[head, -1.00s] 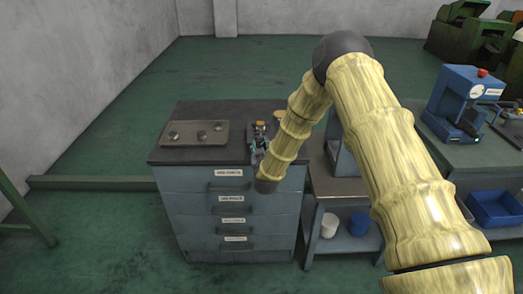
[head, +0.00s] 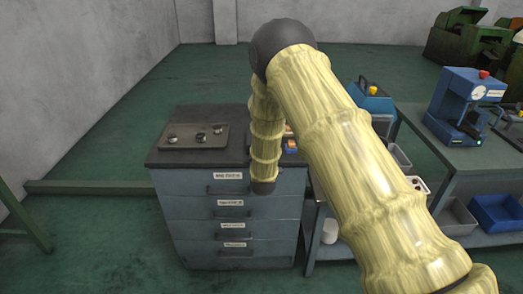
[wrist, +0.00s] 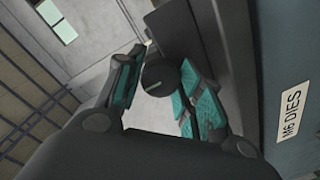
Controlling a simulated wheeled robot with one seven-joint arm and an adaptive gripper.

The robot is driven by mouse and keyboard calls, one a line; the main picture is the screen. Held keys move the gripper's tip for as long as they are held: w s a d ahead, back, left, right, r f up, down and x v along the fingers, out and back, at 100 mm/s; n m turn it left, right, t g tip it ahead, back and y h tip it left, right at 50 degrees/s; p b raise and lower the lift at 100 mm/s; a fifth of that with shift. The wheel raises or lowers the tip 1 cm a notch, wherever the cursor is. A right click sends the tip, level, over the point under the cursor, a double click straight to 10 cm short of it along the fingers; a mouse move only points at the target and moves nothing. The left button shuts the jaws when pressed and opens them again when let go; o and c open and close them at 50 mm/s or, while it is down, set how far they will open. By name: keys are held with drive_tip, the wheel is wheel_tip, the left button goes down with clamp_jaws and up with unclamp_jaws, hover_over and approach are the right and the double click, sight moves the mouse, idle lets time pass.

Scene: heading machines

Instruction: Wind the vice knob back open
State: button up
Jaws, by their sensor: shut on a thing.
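In the wrist view, a dark round knob (wrist: 161,74) with a pale line across its face sits between the two teal-padded fingers of my gripper (wrist: 163,82). My gripper is shut on this vice knob, one finger on each side. The pale line is tilted, rising to the right. A dark block behind the knob (wrist: 170,30) looks like part of the vice. In the head view, my arm hides the gripper, the knob and most of the vice on top of the grey drawer cabinet (head: 190,158).
A metal tray (head: 180,143) with several round pieces lies on the cabinet's left half. An orange and blue item (head: 291,145) shows right of my forearm. A workbench (head: 440,110) with a blue machine (head: 463,100) stands to the right. A drawer label (wrist: 291,110) is close in the wrist view.

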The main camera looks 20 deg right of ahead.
idle(0.3)
drive_tip(key=o, duration=1)
drive_tip(key=shift+s, duration=0.1)
drive_tip(key=f+v, duration=0.1)
drive_tip(key=v, duration=1)
drive_tip(key=shift+s+r, duration=0.4)
drive_tip(key=shift+r, duration=0.1)
drive_tip(key=shift+a, duration=0.1)
